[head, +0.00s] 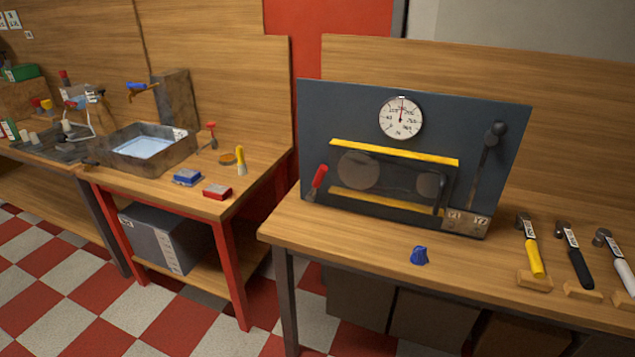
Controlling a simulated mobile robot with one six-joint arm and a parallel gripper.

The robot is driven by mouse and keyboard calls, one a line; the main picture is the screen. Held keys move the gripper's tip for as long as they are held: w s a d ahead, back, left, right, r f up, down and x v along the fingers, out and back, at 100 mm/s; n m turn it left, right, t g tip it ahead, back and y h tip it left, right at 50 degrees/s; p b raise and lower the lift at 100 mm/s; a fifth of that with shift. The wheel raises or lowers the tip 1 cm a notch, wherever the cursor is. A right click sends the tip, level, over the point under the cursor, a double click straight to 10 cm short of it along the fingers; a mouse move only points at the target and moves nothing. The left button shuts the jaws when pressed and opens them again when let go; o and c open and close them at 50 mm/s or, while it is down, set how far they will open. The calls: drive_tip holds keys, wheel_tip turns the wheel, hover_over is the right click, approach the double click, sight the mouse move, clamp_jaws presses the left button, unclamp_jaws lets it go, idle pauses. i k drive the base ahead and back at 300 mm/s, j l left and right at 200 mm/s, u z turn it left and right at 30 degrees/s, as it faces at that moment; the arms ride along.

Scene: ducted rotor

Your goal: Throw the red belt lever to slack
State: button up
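The red belt lever (317,180) is on the lower left of a dark upright panel (315,120) on the right-hand bench. Its red handle leans up and to the right. Beside it is a dark window with two round pulleys (358,170) behind it, framed by yellow bars (395,152) above and below. A round white dial (401,118) is above the window, its needle pointing about straight up. A black-knobbed lever (491,140) stands on the panel's right side. My gripper is not in view.
A blue wedge-shaped object (419,256) lies on the bench (350,240) in front of the panel. Several hammers (532,250) rest on wooden blocks at the right. The left bench holds a water basin (145,150), a red box (217,191) and a blue box (187,177). Checkered floor is open at lower left.

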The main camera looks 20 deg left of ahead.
sight(321, 172)
drive_tip(key=i+j, duration=0.2)
drive_tip(key=j, duration=0.15)
drive_tip(key=i+j, duration=0.2)
drive_tip(key=j, duration=0.15)
drive_tip(key=i+j, duration=0.2)
drive_tip(key=j, duration=0.2)
drive_tip(key=i+j, duration=0.2)
drive_tip(key=j, duration=0.15)
drive_tip(key=u, duration=0.05)
